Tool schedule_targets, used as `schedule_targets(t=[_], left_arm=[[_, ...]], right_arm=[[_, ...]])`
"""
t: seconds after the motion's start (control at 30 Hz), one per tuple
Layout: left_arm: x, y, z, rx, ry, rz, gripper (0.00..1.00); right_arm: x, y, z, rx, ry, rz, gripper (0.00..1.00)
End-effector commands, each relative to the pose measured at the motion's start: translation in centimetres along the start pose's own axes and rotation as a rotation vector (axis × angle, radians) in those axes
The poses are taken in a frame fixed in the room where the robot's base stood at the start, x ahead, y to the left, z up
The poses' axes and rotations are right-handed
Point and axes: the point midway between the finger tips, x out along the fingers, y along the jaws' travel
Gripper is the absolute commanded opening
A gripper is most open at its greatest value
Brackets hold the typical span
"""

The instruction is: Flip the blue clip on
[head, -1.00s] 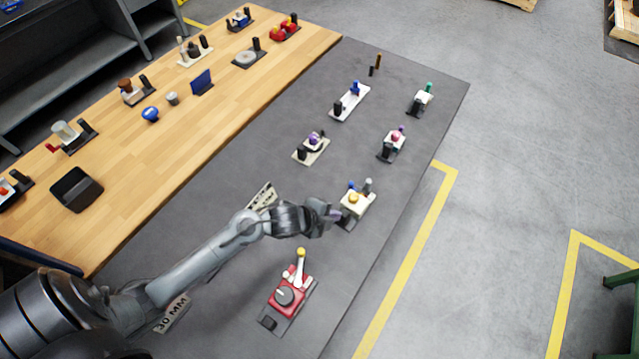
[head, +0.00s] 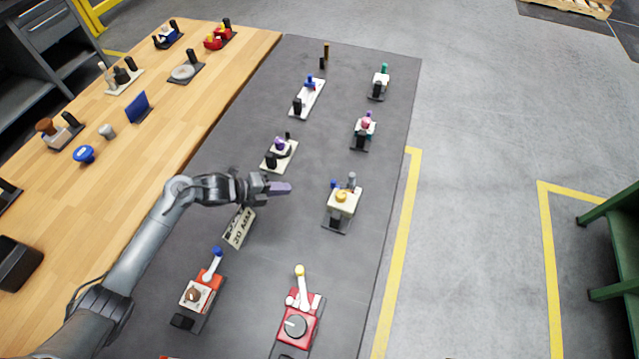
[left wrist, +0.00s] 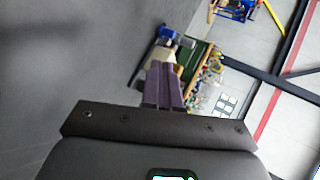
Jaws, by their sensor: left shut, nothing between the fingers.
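A cream block (head: 344,202) with a yellow knob sits on a dark base at the right of the grey mat. A small blue piece (head: 333,185), possibly the blue clip, stands at its back left beside a grey post. My left gripper (head: 288,188) is left of the block, apart from it, with its purple fingers pointing right. The fingers (left wrist: 163,85) are shut and empty in the left wrist view. Past their tips, a blue part (left wrist: 166,32) shows near a cream body, partly hidden by the fingers. My right gripper is out of view.
A red device (head: 296,325) with a white lever and an orange device (head: 198,294) with a blue-tipped lever stand in front. A purple-knobbed device (head: 280,152) stands behind my gripper. A label plate (head: 239,228) lies below it. Bare mat separates the gripper from the block.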

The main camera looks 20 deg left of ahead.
Motion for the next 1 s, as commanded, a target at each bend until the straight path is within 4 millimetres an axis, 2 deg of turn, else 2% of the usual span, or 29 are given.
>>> schedule_targets(t=[0.27,0.77,1.0], left_arm=[[1.5,0.3,0.0,-0.002,-0.001,0.000,0.00],[10.3,0.5,0.0,-0.003,0.000,-0.002,0.00],[12.6,-1.3,0.0,-0.002,-0.002,-0.002,0.00]], right_arm=[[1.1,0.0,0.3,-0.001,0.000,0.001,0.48],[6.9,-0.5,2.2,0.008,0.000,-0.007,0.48],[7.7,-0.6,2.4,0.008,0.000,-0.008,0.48]])
